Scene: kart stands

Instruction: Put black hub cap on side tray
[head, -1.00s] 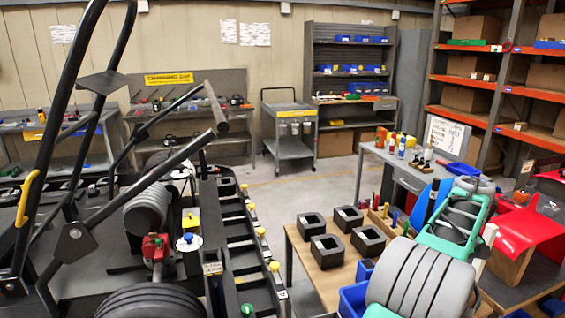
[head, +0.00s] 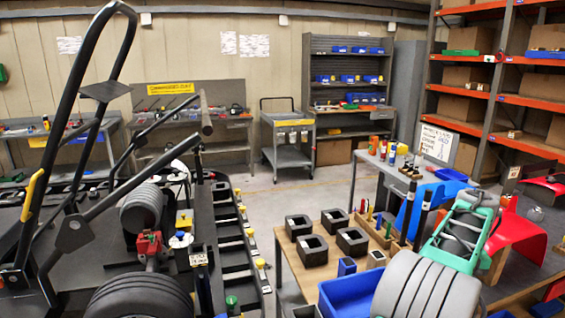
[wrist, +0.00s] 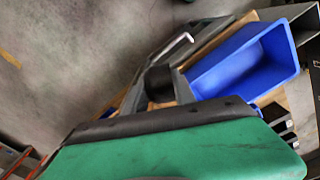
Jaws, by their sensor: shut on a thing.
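In the wrist view my gripper (wrist: 162,92) reaches forward past a green panel with a black edge, which fills the bottom. A dark, rounded piece (wrist: 159,78) sits between its grey fingers; it looks like the black hub cap, though its outline is mostly hidden. The gripper is shut on it. A blue bin (wrist: 248,58) lies just right of the gripper. In the head view my fingers cannot be made out behind the large grey and green shapes at lower right. I cannot single out the side tray with certainty.
A wooden table (head: 308,268) holds several black square blocks (head: 352,240) and a blue bin (head: 348,294). The kart stand (head: 200,245) with its tall black bars stands on the left. Open floor (head: 262,198) lies between, with a grey trolley (head: 288,143) behind.

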